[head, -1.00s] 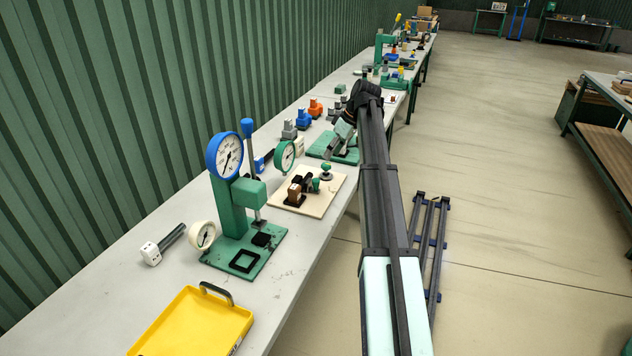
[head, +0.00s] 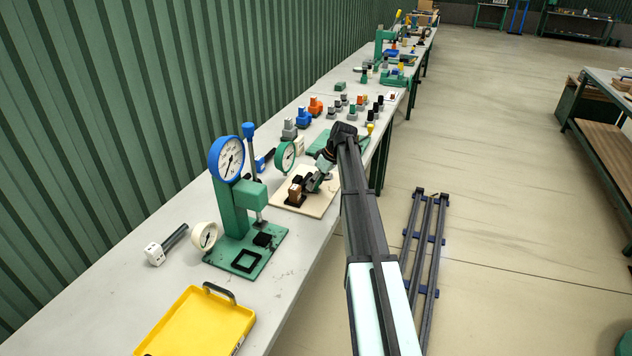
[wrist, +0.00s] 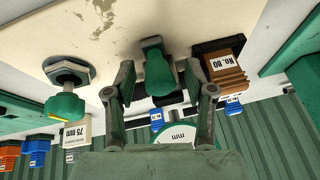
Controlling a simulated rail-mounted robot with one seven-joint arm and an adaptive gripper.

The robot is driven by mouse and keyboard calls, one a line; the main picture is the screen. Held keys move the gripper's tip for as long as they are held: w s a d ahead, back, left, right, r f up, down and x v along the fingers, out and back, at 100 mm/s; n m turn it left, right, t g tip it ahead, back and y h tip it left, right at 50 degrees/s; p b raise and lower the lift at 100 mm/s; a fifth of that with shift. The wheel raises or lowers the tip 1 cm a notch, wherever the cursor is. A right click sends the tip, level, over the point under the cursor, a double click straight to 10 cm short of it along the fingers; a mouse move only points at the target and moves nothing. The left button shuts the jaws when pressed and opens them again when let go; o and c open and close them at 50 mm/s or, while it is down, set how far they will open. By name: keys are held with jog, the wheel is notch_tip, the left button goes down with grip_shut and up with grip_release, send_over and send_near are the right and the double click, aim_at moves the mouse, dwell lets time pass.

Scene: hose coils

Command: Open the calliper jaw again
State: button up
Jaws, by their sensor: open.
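A cream board (head: 318,207) carries the calliper fixture on the bench. In the wrist view a green thumb knob (wrist: 157,72) stands between the two fingers of my gripper (wrist: 158,85). The gripper is open, with a finger on either side of the knob; contact is not clear. A brown block marked No. 80 (wrist: 222,66) sits to the right, beside a dark part. A second green knob (wrist: 66,105) with a metal hex base is at the left. In the head view my gripper (head: 318,180) is low over the board, beside the brown block (head: 296,190). The calliper jaw is mostly hidden.
A green press stand with a blue-rimmed dial (head: 230,158) and a green-rimmed dial (head: 285,156) stand close to the board. A yellow tray (head: 200,325) lies at the near end. Orange and blue blocks stand farther along the bench.

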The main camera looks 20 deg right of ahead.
aim_at(327, 194)
jog(key=shift+r, duration=0.1)
grip_shut()
jog(key=shift+s+d+b, duration=0.4)
jog(key=shift+s+d, duration=0.85)
jog(key=shift+s, duration=0.05)
jog(key=shift+c, duration=0.8)
grip_release()
jog(key=shift+o, duration=0.8)
jog(key=shift+d, duration=0.25)
jog(key=shift+a, duration=0.15)
jog(key=shift+s+r, duration=0.1)
jog(key=shift+r, duration=0.3)
jog(key=v, duration=1.1)
